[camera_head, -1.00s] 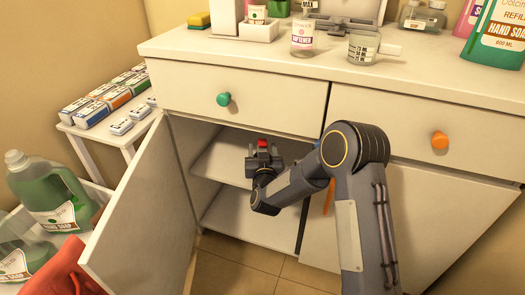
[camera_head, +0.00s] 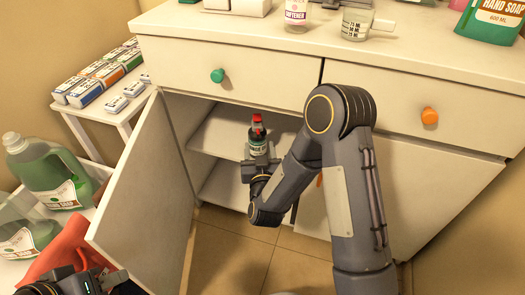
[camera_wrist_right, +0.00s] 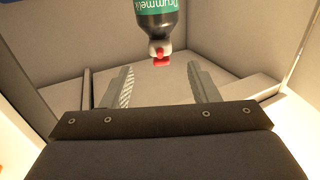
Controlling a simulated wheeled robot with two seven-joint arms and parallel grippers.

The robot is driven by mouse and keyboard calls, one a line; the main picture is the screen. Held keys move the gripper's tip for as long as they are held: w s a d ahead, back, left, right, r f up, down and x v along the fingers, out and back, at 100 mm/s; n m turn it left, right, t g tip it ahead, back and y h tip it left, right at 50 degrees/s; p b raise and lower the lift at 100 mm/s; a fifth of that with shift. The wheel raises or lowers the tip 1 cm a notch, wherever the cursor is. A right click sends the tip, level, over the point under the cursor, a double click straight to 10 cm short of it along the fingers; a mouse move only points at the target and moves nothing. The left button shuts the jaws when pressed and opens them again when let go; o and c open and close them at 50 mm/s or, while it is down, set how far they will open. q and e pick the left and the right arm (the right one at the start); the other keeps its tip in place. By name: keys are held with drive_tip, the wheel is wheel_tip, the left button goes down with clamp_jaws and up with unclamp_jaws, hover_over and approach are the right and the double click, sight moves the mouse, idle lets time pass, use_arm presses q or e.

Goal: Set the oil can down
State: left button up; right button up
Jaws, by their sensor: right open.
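The oil can (camera_head: 257,137) is a dark bottle with a green label and red cap, inside the open cabinet at the middle shelf. In the right wrist view the oil can (camera_wrist_right: 157,18) shows at the top, beyond the fingertips and apart from them. My right gripper (camera_head: 259,164) is just in front of it, open and empty; its two spread fingers (camera_wrist_right: 162,78) show in the wrist view. My left gripper (camera_head: 88,281) is at the bottom left corner, partly cut off, and its fingers are unclear.
The cabinet door (camera_head: 143,195) stands open on the left. The shelf (camera_head: 218,138) has bare room left of the can. The countertop (camera_head: 300,45) carries bottles and a measuring cup (camera_head: 356,21). A side table (camera_head: 100,108) holds several boxes. Green soap jugs (camera_head: 52,178) and red cloth (camera_head: 70,245) are lower left.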

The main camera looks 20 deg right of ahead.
drive_tip(key=s+d+r+g+y, duration=0.3)
drive_tip(key=s+r+g+y, duration=0.25)
drive_tip(key=r, duration=0.35)
drive_tip(key=s+d+g+y, duration=0.1)
drive_tip(key=s+g, duration=0.5)
drive_tip(key=s, duration=2)
drive_tip(key=shift+d+r+n+y, duration=0.15)
drive_tip(key=shift+d+n+y, duration=0.2)
drive_tip(key=shift+y, duration=0.2)
drive_tip(key=shift+s+g, duration=0.1)
drive_tip(key=shift+g, duration=0.15)
